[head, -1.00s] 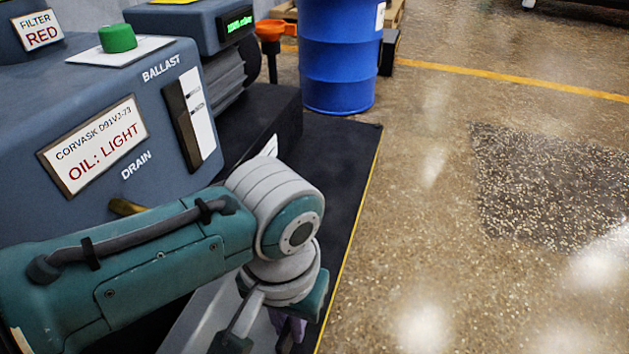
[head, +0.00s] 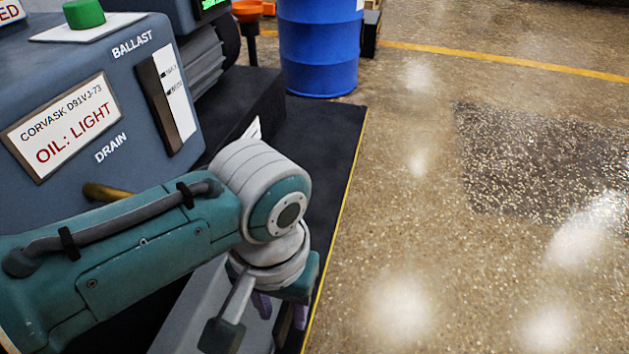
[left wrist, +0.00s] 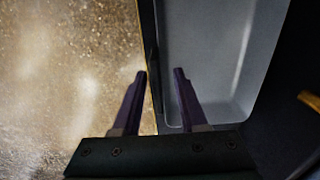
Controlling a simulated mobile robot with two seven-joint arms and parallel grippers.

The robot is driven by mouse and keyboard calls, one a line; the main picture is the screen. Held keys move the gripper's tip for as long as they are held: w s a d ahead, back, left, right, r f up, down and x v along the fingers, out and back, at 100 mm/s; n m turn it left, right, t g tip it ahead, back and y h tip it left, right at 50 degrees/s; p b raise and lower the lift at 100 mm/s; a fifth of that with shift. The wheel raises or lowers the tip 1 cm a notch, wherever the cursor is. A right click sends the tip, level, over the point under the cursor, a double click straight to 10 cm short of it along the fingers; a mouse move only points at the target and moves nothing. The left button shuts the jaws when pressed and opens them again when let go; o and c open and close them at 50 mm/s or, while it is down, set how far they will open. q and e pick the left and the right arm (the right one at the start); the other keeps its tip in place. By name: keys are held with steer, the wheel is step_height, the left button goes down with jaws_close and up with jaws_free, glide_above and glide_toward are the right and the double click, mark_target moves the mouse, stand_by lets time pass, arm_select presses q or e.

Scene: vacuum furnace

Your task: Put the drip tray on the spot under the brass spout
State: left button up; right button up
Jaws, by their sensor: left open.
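The drip tray (head: 188,318) is a pale grey, shallow tray low beside the pump, partly hidden behind my left arm. In the left wrist view the tray (left wrist: 212,60) fills the right half. My left gripper (head: 281,312) points down at the tray's right side, open. In the left wrist view the gripper (left wrist: 160,74) has one purple finger over the tray's inside and one outside its wall; contact cannot be told. The brass spout (head: 106,192) sticks out below the DRAIN label. The spot under it is hidden by my arm. My right gripper is out of view.
The blue-grey pump (head: 60,100) stands at the left. A black mat (head: 325,140) with a yellow edge lies beside it. The speckled floor at right is clear.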

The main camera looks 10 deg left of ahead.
arm_select(q)
step_height(320, 180, up, 12)
steer(key=p, duration=1.1)
steer(key=s+a+r+m+t, duration=0.1)
steer(key=s+a+r+t, duration=0.2)
steer(key=s+a+r, duration=0.6)
steer(key=s+r, duration=0.1)
steer(key=s, duration=0.2)
steer(key=shift+a+r+m+t, duration=0.25)
steer(key=shift+r+m+t, duration=0.05)
steer(key=shift+r, duration=0.1)
steer(key=shift+s, duration=0.1)
